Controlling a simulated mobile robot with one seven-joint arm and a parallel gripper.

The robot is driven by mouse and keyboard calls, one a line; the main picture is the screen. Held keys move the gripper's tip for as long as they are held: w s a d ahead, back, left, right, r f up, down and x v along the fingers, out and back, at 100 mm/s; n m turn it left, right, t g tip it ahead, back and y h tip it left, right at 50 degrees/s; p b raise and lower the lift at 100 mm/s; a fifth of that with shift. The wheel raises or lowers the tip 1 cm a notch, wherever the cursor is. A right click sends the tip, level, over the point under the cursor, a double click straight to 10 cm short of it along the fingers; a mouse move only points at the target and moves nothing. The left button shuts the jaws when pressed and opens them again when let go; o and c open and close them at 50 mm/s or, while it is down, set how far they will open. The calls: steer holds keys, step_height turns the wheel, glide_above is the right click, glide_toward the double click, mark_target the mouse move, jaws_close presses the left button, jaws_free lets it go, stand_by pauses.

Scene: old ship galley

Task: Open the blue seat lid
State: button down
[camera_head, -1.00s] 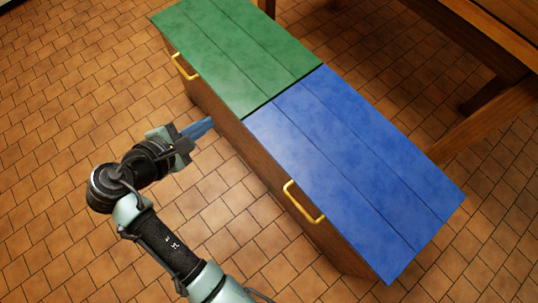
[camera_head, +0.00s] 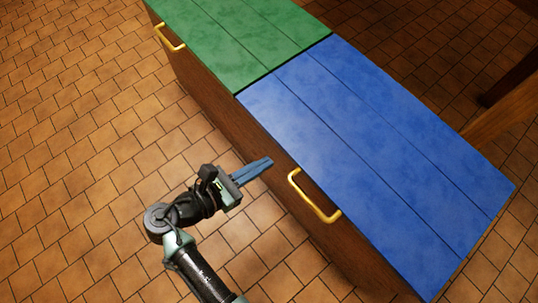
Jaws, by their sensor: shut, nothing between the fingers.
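The blue seat lid (camera_head: 365,140) lies flat and shut on the right part of a long wooden bench box. A yellow handle (camera_head: 314,197) sits at its front edge. My gripper (camera_head: 268,162) is shut and empty, its blue fingers pointing right towards the bench front. The fingertips are to the left of the yellow handle and apart from it. I cannot tell exactly how far they are from the wooden front.
A green seat lid (camera_head: 235,40) with its own yellow handle (camera_head: 169,38) lies shut beside the blue one. Wooden furniture (camera_head: 505,110) stands behind the bench at the right. The tiled floor (camera_head: 80,130) in front of the bench is clear.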

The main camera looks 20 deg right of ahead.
steer(key=shift+w+d+f+b, duration=0.15)
steer(key=shift+d+f+b, duration=0.2)
steer(key=shift+d, duration=0.2)
steer(key=shift+w+d+f+b, duration=0.2)
steer(key=shift+d+f, duration=0.15)
steer(key=shift+d, duration=0.15)
step_height(320, 180, up, 5)
steer(key=shift+d+f+b, duration=0.1)
steer(key=shift+f+b, duration=0.1)
steer(key=shift+b, duration=0.45)
